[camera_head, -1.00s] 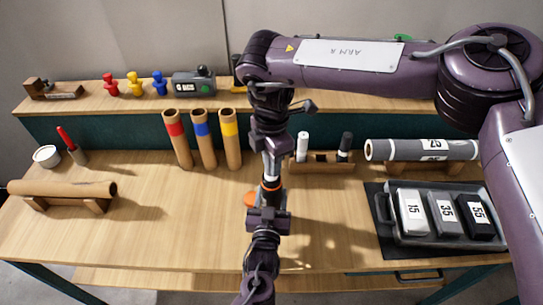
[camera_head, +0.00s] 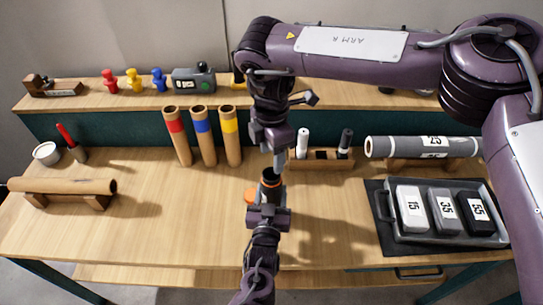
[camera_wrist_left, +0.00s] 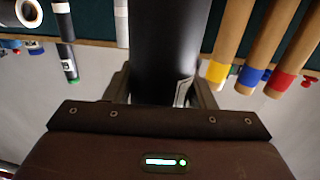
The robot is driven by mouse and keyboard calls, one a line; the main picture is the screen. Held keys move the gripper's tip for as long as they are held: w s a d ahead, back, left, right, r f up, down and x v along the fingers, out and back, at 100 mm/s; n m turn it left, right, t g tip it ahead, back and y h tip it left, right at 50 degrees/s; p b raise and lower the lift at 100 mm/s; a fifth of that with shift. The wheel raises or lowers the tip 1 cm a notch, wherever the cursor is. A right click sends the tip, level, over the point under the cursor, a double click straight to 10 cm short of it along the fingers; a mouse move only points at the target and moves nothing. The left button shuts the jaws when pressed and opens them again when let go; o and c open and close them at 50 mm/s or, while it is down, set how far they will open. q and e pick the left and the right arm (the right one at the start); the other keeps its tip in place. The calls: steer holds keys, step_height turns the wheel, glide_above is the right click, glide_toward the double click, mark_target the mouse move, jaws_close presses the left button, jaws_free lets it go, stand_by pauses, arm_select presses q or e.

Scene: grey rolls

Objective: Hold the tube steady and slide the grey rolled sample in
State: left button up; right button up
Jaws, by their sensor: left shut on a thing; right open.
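The dark tube (camera_head: 269,190) stands upright over the table in the head view, its open mouth facing up with an orange-brown rim. My left gripper (camera_head: 268,212) is shut on it from the near side. In the left wrist view the tube (camera_wrist_left: 166,50) is a black cylinder between the two fingers, with a white label on its right edge. My right gripper (camera_head: 278,165) points down just above the tube mouth and is open. The grey rolled sample cannot be made out clearly; whether it is inside the tube cannot be told.
An orange disc (camera_head: 250,196) lies beside the tube. Three brown tubes (camera_head: 203,140) with coloured bands stand behind left. A large grey roll (camera_head: 410,147) rests at right above a tray (camera_head: 393,228) of numbered weights. A brown roll (camera_head: 65,187) lies on a stand at left.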

step_height(320, 180, up, 10)
steer(key=shift+r, duration=0.2)
stand_by(0.8)
arm_select(q)
steer(key=o, duration=1.1)
steer(key=shift+s, duration=0.1)
